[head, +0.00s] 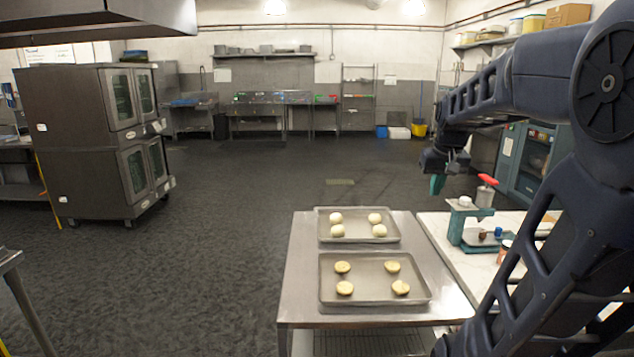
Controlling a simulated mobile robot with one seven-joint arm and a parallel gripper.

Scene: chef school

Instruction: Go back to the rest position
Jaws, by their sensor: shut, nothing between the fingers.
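My gripper (438,184) is at the end of my arm, which reaches in from the right side of the head view. Its teal fingers point down and are shut, with nothing between them. It hangs in the air above and to the right of the far tray (325,241). That tray holds several pale round dough balls. The near tray (326,295) holds several yellowish, flatter pieces. Both trays lie on a steel table (300,280).
A large double oven (90,150) stands at left. Sinks and shelves line the back wall. The dark floor between is clear.

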